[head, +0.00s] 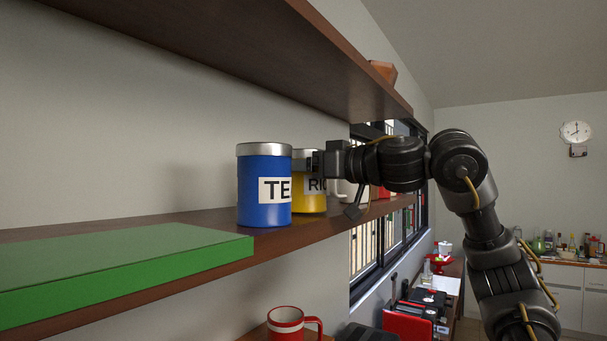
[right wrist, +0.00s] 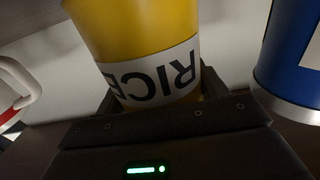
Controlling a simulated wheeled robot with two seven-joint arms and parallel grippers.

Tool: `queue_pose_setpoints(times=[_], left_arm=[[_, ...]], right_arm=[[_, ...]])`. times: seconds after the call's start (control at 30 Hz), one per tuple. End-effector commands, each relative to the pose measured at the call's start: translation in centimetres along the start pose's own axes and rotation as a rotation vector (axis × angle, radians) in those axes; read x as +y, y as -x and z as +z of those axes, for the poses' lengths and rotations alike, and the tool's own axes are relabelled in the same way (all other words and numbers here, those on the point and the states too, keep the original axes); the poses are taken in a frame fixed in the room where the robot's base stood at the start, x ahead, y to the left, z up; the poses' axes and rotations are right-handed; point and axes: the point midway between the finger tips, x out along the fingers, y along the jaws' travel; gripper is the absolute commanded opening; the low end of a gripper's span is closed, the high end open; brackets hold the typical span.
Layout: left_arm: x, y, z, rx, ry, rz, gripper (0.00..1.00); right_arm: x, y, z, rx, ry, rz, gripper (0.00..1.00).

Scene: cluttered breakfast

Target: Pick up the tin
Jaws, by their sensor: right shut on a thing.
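A yellow tin (head: 303,200) with a silver lid and a white label stands upright on the lower shelf, partly hidden behind a blue tin (head: 260,212) and my gripper. In the right wrist view the yellow tin (right wrist: 140,35) fills the middle, its label reading RICE upside down. My right gripper (head: 318,164) reaches in from the right and is shut on the yellow tin, with a finger on each side in the wrist view. I cannot tell whether the tin's base touches the shelf. The blue tin, labelled TE, is close by at the right of the wrist view (right wrist: 292,65). My left gripper is not in view.
A green box (head: 130,262) lies on the lower shelf (head: 310,236) at the left. A white mug (head: 346,190) stands just beyond my gripper. The upper shelf (head: 230,45) hangs above the tins. A red mug (head: 286,322) stands below.

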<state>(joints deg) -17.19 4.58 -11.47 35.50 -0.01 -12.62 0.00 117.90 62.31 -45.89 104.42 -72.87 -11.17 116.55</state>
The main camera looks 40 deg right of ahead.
Motion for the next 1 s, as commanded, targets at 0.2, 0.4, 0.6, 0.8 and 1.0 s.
queue_pose_setpoints(times=[0.2, 0.4, 0.6, 0.8, 1.0], left_arm=[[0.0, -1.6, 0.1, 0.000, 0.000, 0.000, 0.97], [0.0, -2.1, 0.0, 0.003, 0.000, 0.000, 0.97], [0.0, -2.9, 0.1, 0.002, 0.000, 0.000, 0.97], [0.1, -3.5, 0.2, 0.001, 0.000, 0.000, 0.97], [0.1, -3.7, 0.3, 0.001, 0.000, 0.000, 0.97]], right_arm=[[-0.3, 0.0, -2.6, 0.004, -0.003, -0.005, 0.47], [-0.9, 4.2, -7.7, 0.008, 0.002, 0.000, 0.47], [-1.6, 8.0, -9.8, 0.008, 0.002, 0.001, 0.47], [-2.3, 11.1, -11.3, 0.005, 0.002, 0.000, 0.47], [-2.7, 13.0, -12.2, 0.003, 0.002, 0.000, 0.47]])
